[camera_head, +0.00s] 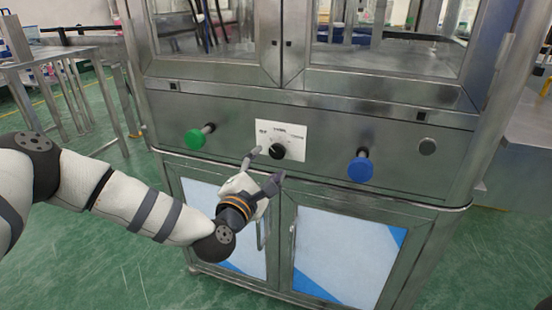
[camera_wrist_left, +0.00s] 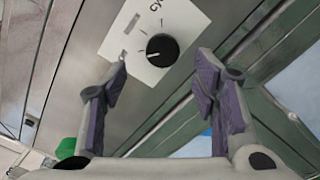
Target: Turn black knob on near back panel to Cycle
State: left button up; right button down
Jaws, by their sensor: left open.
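The black knob (camera_head: 277,151) sits on a white label plate (camera_head: 294,131) in the middle of the steel panel. In the left wrist view the round knob (camera_wrist_left: 162,50) shows a pale pointer mark at its left side. The letters "CY" show partly at the top edge of the plate there; the other labels are too small or cut off to read. My left gripper (camera_head: 265,166) is open and empty just in front of the knob and slightly below it. Its two fingers (camera_wrist_left: 162,78) stand apart, with the knob seen beyond the gap between their tips. My right gripper is out of view.
A green button (camera_head: 194,139) sticks out left of the plate and a blue button (camera_head: 361,168) right of it. A round dark fitting (camera_head: 427,146) is farther right. Cabinet doors with handles lie below. A steel table (camera_head: 50,55) stands at the left.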

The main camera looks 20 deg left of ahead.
aim_at(276, 153)
pick_arm(q)
jog(key=w, duration=0.5)
jog(key=shift+w+d+f, duration=0.1)
jog(key=shift+w+d, duration=0.1)
jog(key=shift+w, duration=0.05)
jog(key=c, duration=1.2)
jog(key=shift+o, duration=0.2)
